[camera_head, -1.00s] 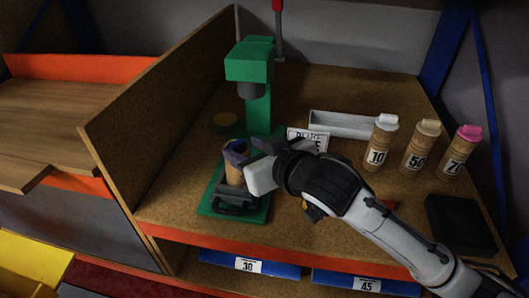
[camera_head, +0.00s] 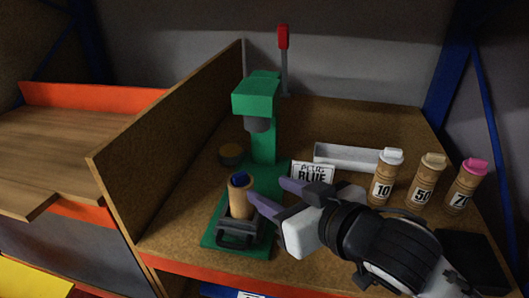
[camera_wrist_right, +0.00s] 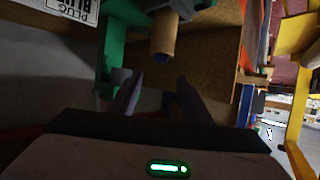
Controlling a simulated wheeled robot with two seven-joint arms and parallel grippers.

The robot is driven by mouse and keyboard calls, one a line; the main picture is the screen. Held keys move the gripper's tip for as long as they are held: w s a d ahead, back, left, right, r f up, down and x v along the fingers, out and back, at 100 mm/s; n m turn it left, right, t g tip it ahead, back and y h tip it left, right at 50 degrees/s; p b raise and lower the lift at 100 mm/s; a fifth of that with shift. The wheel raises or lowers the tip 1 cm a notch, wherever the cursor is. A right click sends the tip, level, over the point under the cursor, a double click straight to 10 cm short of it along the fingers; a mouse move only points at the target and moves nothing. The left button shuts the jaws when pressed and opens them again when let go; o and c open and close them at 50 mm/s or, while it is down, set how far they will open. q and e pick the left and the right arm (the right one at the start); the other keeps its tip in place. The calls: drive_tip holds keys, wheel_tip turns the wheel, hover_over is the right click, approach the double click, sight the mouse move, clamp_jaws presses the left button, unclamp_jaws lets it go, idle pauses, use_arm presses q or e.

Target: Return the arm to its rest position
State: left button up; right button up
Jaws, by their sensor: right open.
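My right gripper (camera_head: 268,195) is open, with its two purple-grey fingers pointing left, just right of the brown cylinder (camera_head: 240,196). The cylinder stands upright in a dark holder (camera_head: 238,232) on the base of the green press (camera_head: 264,140), with a blue piece in its top. I see nothing between the fingers. In the right wrist view the fingers (camera_wrist_right: 154,98) are apart, and the cylinder (camera_wrist_right: 163,38) shows beyond them. The right arm reaches in from the lower right. My left gripper is in neither view.
Brown bottles marked 10 (camera_head: 383,184), 50 (camera_head: 425,186) and 7-something (camera_head: 463,191) stand at right. A "PLUG BLUE" card (camera_head: 313,173) and a pale tray (camera_head: 352,158) lie behind the gripper. A black block (camera_head: 478,262) is at lower right. A wooden partition (camera_head: 165,150) stands left.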

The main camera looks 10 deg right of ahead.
drive_tip(key=s+d+f+m+g+h, duration=0.1)
drive_tip(key=s+d+f+g+h, duration=0.15)
drive_tip(key=s+d+f, duration=0.4)
drive_tip(key=s+d+f+m+g+h, duration=0.1)
drive_tip(key=s+d+f+g, duration=0.25)
drive_tip(key=s+f, duration=0.6)
drive_tip(key=s+d+f+m+g+h, duration=0.1)
drive_tip(key=s+d+f+g+h, duration=0.1)
drive_tip(key=s+d+f, duration=0.6)
drive_tip(key=w+a+f+t+y, duration=0.1)
drive_tip(key=w+a+f+t, duration=0.1)
drive_tip(key=f, duration=0.5)
drive_tip(key=w+a+f+t+y, duration=0.1)
drive_tip(key=w+a+f+t, duration=0.1)
drive_tip(key=a+f, duration=0.3)
drive_tip(key=shift+w+f+t, duration=0.3)
drive_tip(key=shift+w+f, duration=0.45)
drive_tip(key=shift+f, duration=0.45)
drive_tip(key=shift+a, duration=0.1)
